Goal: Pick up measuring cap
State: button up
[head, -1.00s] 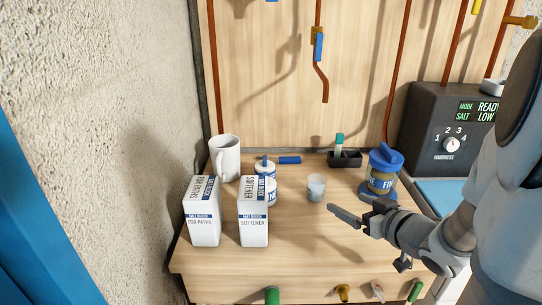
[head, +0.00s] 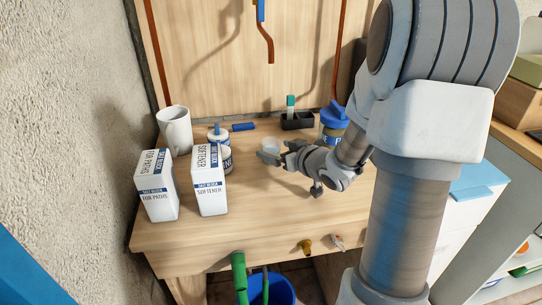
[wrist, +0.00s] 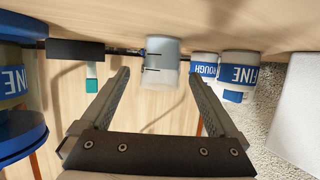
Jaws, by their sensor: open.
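The measuring cap is a small translucent cup (head: 271,145) standing on the wooden bench top. My gripper (head: 277,152) is low over the bench beside it, its jaws open and empty, and partly hides the cap in the head view. In the wrist view, which is upside down, the cap (wrist: 161,62) with dark marks on its side lies straight ahead, centred between the two fingertips (wrist: 159,76). A gap shows between the cap and each finger. I cannot tell how far it reaches between them.
A black holder (head: 297,121) with a green-topped item and a blue-lidded jar (head: 334,117) stand behind and right. The front bench is clear.

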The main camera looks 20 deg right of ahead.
aim_at(276, 148)
jog(key=shift+b+x, duration=0.35)
jog(key=shift+x, duration=1.2)
jog(key=shift+r, duration=0.1)
jog(key=c, duration=1.5)
jog(key=shift+r, duration=0.1)
